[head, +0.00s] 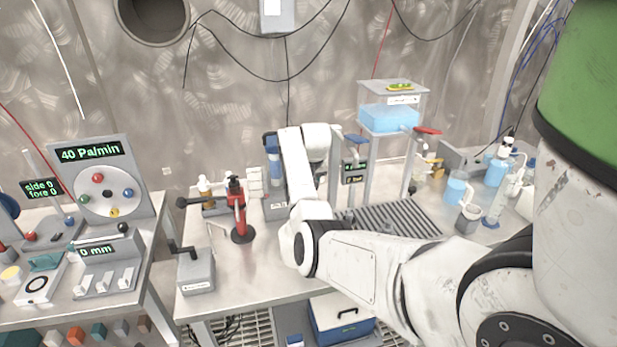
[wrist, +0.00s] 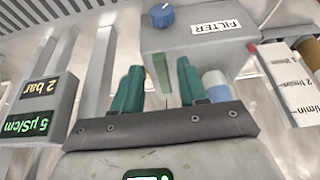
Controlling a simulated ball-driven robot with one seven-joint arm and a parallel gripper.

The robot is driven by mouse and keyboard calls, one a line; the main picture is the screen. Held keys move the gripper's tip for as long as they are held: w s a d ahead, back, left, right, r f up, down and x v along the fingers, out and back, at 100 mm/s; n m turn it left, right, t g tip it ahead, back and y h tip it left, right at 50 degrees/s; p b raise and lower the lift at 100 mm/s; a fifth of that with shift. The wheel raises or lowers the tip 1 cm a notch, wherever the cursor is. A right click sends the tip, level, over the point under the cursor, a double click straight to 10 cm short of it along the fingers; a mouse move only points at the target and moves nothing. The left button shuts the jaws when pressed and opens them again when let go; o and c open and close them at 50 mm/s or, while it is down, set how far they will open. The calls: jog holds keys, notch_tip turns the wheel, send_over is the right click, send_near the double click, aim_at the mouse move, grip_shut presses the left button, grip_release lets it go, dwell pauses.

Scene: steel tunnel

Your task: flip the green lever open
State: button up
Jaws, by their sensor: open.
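In the wrist view, a flat muted-green lever (wrist: 161,73) hangs below a grey housing (wrist: 185,40) labelled FILTER, which carries a blue knob (wrist: 162,15). My gripper (wrist: 159,68) is open, with one teal finger on either side of the lever. The lever shows between the fingers with gaps on both sides; I cannot tell how deep it sits between them. In the head view, my white arm covers the gripper, and I cannot make out the green lever there.
A display block (wrist: 42,108) is left of the gripper in the wrist view, with a white-blue cylinder (wrist: 215,86) close right. The front bench is partly clear.

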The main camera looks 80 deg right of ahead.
jog(key=v, duration=1)
jog(key=shift+r+b, duration=0.3)
jog(key=shift+b, duration=0.15)
jog(key=shift+w+a+f, duration=0.1)
